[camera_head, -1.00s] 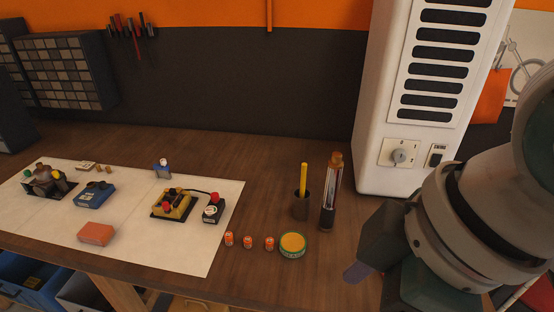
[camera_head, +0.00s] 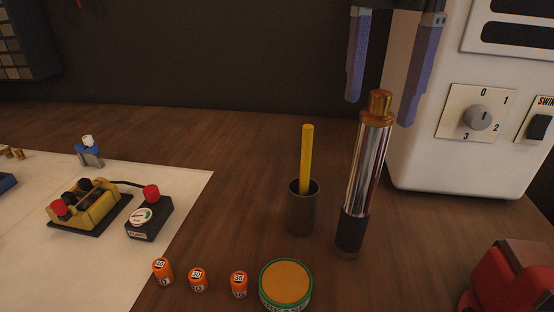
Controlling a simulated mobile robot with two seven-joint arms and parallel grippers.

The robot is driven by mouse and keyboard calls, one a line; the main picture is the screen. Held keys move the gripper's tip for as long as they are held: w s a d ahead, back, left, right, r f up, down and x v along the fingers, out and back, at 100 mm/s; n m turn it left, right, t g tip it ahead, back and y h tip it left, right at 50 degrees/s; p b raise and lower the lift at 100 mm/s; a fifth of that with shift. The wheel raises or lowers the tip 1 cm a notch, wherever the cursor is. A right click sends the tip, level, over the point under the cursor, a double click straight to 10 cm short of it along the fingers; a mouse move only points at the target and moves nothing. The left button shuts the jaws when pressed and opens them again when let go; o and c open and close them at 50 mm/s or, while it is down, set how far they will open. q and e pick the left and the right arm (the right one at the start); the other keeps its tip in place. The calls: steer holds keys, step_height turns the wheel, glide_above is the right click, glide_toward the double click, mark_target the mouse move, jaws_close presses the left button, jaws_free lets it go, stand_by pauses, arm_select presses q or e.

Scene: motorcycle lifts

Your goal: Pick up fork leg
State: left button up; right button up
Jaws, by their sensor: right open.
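The fork leg (camera_head: 365,180) stands upright on the wooden bench, with a dark lower end, a shiny chrome tube and a bronze-coloured cap. My right gripper (camera_head: 383,108) comes in from the top of the view. Its two purple-grey fingers are spread wide, one to the left and one to the right of the fork leg's cap in the picture. Nothing is held between them. I cannot tell the exact depth gap between the fingers and the cap. My left gripper is not in view.
A dark cup (camera_head: 302,212) with a yellow stick (camera_head: 306,160) stands just left of the fork leg. A round tin (camera_head: 286,284) and small orange pots (camera_head: 198,279) are in front. A white cabinet (camera_head: 450,150) stands behind right. A red object (camera_head: 512,280) is at lower right.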

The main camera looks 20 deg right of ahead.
mark_target(371, 140)
step_height(371, 140, down, 7)
steer(key=shift+d+r+p, duration=0.1)
steer(key=shift+d+p, duration=0.05)
steer(key=shift+p, duration=0.4)
steer(key=shift+c, duration=0.4)
jaws_close()
stand_by(0.7)
steer(key=shift+r, duration=0.1)
